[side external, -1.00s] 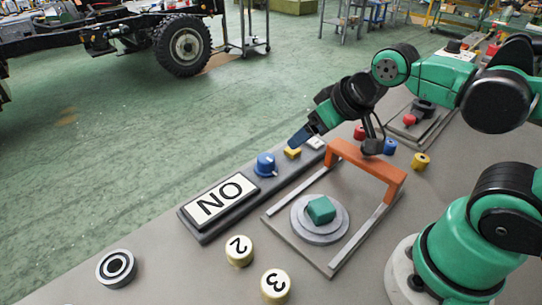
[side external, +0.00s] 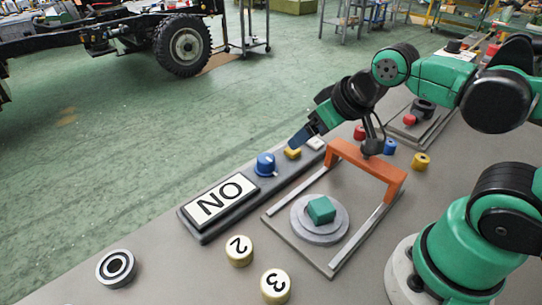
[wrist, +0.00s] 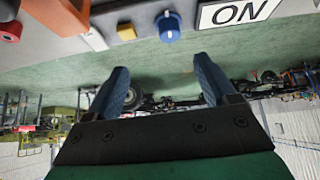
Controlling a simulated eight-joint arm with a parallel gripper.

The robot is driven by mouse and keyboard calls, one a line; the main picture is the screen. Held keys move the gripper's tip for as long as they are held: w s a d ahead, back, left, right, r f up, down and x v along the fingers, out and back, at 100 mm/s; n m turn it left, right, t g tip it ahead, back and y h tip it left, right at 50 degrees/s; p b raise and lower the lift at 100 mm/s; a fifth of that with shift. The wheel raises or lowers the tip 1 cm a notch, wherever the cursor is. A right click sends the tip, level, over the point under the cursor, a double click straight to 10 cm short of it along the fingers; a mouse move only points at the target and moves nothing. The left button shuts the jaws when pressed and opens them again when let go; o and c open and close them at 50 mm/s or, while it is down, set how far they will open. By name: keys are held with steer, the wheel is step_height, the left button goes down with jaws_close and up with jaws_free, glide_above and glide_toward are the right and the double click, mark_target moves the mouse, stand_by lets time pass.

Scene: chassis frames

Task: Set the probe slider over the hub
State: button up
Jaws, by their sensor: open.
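The probe slider, an orange bridge (side external: 366,160), stands across two pale rails at their far right end in the side external view. The hub, a stepped grey disc (side external: 305,230) with a green block (side external: 321,210) on it, sits between the rails, in front of and apart from the bridge. My gripper (side external: 301,138) is in the air at the upper left of the bridge, tilted down left, and touches nothing I can see. The wrist view shows its blue fingers (wrist: 164,72) apart with nothing between them. An orange part (wrist: 94,39) at upper left there looks like the slider.
A strip holds the ON sign (side external: 221,199), a blue knob (side external: 265,164) and a yellow button (side external: 292,152). Small coloured knobs (side external: 420,161) lie beyond the bridge.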

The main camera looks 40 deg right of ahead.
steer(key=shift+c, duration=0.2)
steer(key=shift+d, duration=0.25)
steer(key=shift+c, duration=0.4)
steer(key=r+m+g, duration=0.2)
steer(key=m+g, duration=0.1)
steer(key=g, duration=0.4)
glide_above(364, 163)
steer(key=w+d, duration=0.1)
steer(key=shift+d+f, duration=0.2)
steer(key=shift+f, duration=0.05)
steer(key=shift+s+d, duration=0.15)
steer(key=shift+f, duration=2.7)
jaws_close()
